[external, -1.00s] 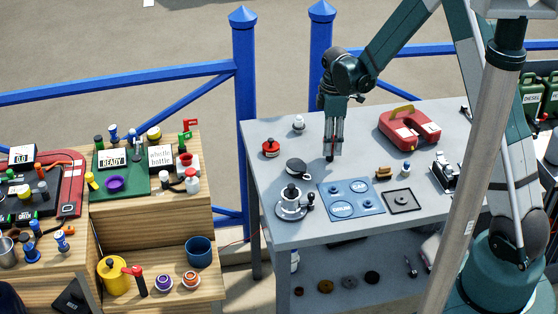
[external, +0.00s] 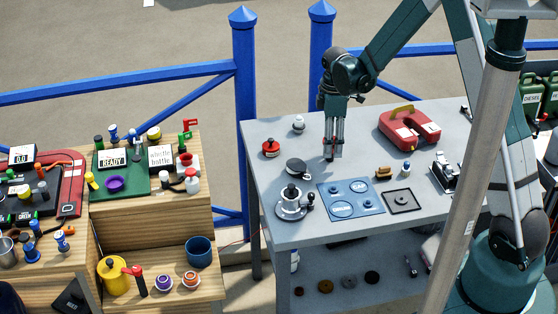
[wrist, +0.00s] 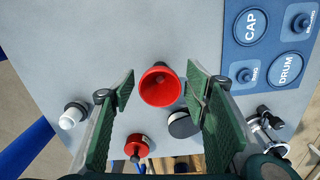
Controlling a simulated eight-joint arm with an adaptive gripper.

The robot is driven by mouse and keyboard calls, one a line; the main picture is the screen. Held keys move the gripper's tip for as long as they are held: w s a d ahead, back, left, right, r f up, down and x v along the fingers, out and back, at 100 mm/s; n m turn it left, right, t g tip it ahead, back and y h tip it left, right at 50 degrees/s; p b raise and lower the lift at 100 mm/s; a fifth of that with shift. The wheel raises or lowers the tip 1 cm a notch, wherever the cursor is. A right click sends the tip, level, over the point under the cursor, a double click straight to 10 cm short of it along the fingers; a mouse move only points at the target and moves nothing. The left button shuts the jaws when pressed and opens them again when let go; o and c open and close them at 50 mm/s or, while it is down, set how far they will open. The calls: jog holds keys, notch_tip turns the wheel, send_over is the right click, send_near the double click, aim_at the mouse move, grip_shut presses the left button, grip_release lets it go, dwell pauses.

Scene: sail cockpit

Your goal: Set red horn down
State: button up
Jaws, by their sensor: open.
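The red horn (wrist: 161,88) is in the wrist view with its flared mouth facing the camera. It appears to stand upright on the grey table. My gripper (wrist: 160,80) is open, with one green-padded finger on each side of the horn and a visible gap on both sides. In the external view my gripper (external: 334,150) points straight down at the table, and a little red of the horn (external: 332,153) shows between the fingertips. The rest of the horn is hidden there.
A red-and-black knob (external: 271,148), a black round cap (external: 298,167) and a white-topped piece (external: 298,124) stand left of my gripper. A blue marked mat (external: 350,199) lies in front. A red horseshoe-shaped case (external: 409,128) sits to the right.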

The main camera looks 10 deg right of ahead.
notch_tip(320, 180, up, 12)
dwell(0.7)
dwell(0.6)
jog(key=shift+r, duration=0.15)
jog(key=s+d+r+m+t, duration=0.2)
jog(key=s+d+r+m, duration=0.25)
jog(key=s+r, duration=0.3)
jog(key=s+d+r+m+t, duration=0.1)
jog(key=s+d+r+m, duration=0.2)
jog(key=s+d+r, duration=0.45)
jog(key=s+d+r+m+t, duration=0.2)
jog(key=s+d+m, duration=0.1)
jog(key=s, duration=0.5)
jog(key=s+d+r+m+t, duration=0.2)
jog(key=s+d+m, duration=0.2)
jog(key=s, duration=0.5)
jog(key=shift+d+m, duration=0.2)
jog(key=shift+m, duration=0.65)
